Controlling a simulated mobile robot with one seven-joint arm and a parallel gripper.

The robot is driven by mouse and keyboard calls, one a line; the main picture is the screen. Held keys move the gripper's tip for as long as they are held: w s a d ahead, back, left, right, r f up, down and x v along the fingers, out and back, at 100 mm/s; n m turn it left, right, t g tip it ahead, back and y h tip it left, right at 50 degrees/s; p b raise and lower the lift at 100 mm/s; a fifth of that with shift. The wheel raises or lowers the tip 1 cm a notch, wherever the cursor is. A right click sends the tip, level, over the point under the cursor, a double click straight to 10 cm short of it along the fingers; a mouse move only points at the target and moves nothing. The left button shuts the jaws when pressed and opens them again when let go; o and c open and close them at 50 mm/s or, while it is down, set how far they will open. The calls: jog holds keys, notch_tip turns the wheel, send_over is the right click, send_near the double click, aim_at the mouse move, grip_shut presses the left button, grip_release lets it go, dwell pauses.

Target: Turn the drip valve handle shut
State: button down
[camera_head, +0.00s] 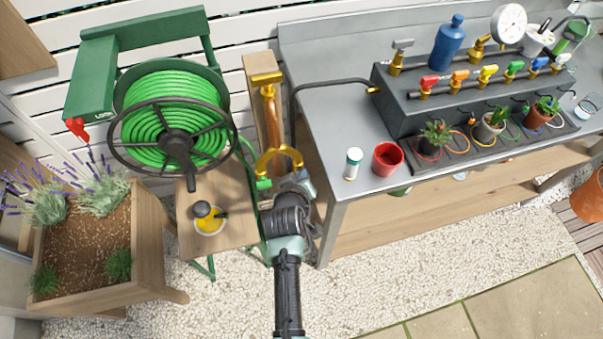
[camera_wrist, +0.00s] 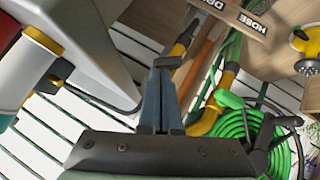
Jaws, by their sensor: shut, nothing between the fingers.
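The yellow Y-shaped splitter (camera_head: 278,154) hangs on the copper pipe beside the bench, with one branch left and one right. In the wrist view, a wooden sign (camera_wrist: 262,45) reads "HOSE" and a partly cut-off "DR…". A grey-brown lever (camera_wrist: 168,62), likely the drip valve handle, sits by a yellow branch (camera_wrist: 179,48) on the "DR…" side. My gripper (camera_wrist: 160,72) is shut and empty, its tips close to this lever; I cannot tell if they touch. In the head view, my wrist hides much of the right branch's lower end.

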jog(key=shift+d+y+p, duration=0.2)
jog(key=shift+y+p, duration=0.1)
jog(key=shift+p, duration=0.1)
jog(key=shift+w+d+p, duration=0.15)
jog(key=shift+d+p, duration=0.25)
jog(key=shift+p, duration=0.1)
dwell(2.6)
jog(key=shift+r, duration=0.1)
